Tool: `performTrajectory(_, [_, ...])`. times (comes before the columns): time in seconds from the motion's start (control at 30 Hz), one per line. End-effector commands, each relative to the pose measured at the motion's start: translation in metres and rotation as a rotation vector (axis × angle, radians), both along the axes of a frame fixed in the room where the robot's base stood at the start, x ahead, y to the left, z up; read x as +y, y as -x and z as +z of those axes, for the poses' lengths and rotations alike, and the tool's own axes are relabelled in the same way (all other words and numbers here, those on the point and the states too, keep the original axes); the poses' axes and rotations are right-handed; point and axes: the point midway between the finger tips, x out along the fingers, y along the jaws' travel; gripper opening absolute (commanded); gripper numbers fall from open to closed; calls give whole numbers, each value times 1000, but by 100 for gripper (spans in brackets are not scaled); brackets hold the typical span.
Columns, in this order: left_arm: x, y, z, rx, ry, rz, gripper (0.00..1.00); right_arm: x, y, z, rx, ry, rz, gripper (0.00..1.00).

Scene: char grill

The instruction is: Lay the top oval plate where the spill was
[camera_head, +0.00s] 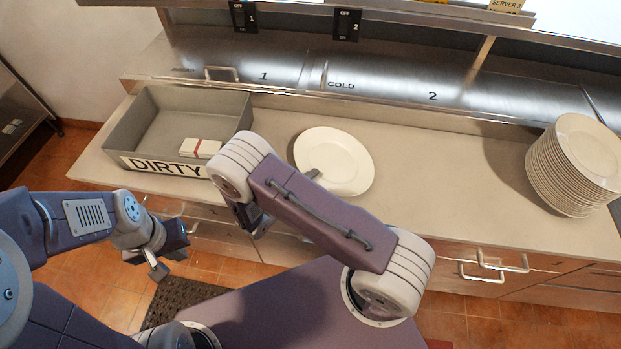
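A white oval plate (353,158) lies flat on the counter, left of the middle. A tall stack of white oval plates (572,170) stands at the right end of the counter. No spill is visible on the bare counter. My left gripper (168,262) is in front of the counter, below the bin, with its fingers apart and empty. My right gripper (250,220) is at the counter's front edge, left of the lone plate, mostly hidden behind my own arm. A small grey piece overlaps the plate's left part; I cannot tell what it is.
A grey bin marked DIRTY (180,101) stands on the counter at left, with a folded white cloth with a red stripe (200,148) inside. The counter (450,180) is clear between lone plate and stack. Steel lids (390,85) and a shelf run behind. Drawer handles (495,268) stick out in front.

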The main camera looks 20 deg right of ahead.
Motion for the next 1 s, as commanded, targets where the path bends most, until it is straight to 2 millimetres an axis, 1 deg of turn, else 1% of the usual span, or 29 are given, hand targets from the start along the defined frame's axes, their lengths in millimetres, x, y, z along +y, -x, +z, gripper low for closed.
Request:
performTrajectory(0.37, [0,0,-1,0,0,0,0,1,2,-5,10,-11,0,29])
performTrajectory(0.43, [0,0,-3,0,0,0,0,5,3,-5,10,-11,1,29])
performTrajectory(0.57, [0,0,-11,0,0,0,0,25,14,2,7,-12,6,29])
performTrajectory(0.7, [0,0,-19,0,0,0,0,50,29,15,3,-11,6,29])
performTrajectory(0.8, [0,0,-22,0,0,0,0,63,37,23,2,-8,5,29])
performTrajectory(0.9, [0,0,-24,0,0,0,0,71,43,28,3,-7,3,29])
performTrajectory(1.0, [0,0,-24,0,0,0,0,73,44,31,2,-4,1,29])
